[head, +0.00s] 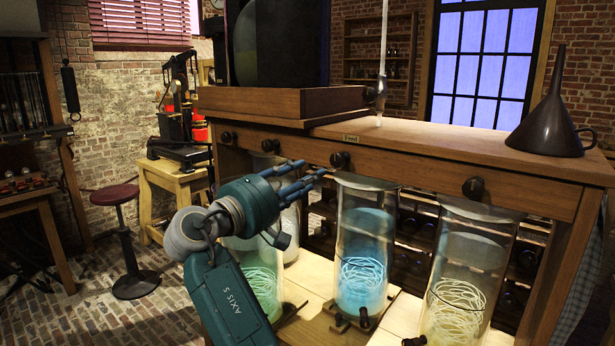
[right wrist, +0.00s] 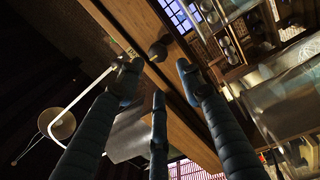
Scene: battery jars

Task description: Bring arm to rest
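My right gripper (head: 311,173) is in front of the wooden bench's drawer edge in the head view, with its fingers pointing right. It is above and between the green-lit jar and the blue jar (head: 366,238). In the right wrist view the same gripper (right wrist: 157,75) shows its blue segmented fingers spread apart with nothing between them. It is open and empty. My right arm (head: 236,295) comes up from the bottom of the head view and partly hides the green jar (head: 262,288). My left gripper is in neither view.
A clear jar with pale coils (head: 462,285) stands right of the blue one on the light lower shelf. The bench top (head: 440,140) above carries a dark funnel (head: 551,115) and a large dark apparatus in a wooden tray (head: 270,103). A stool (head: 127,240) stands on open brick floor at left.

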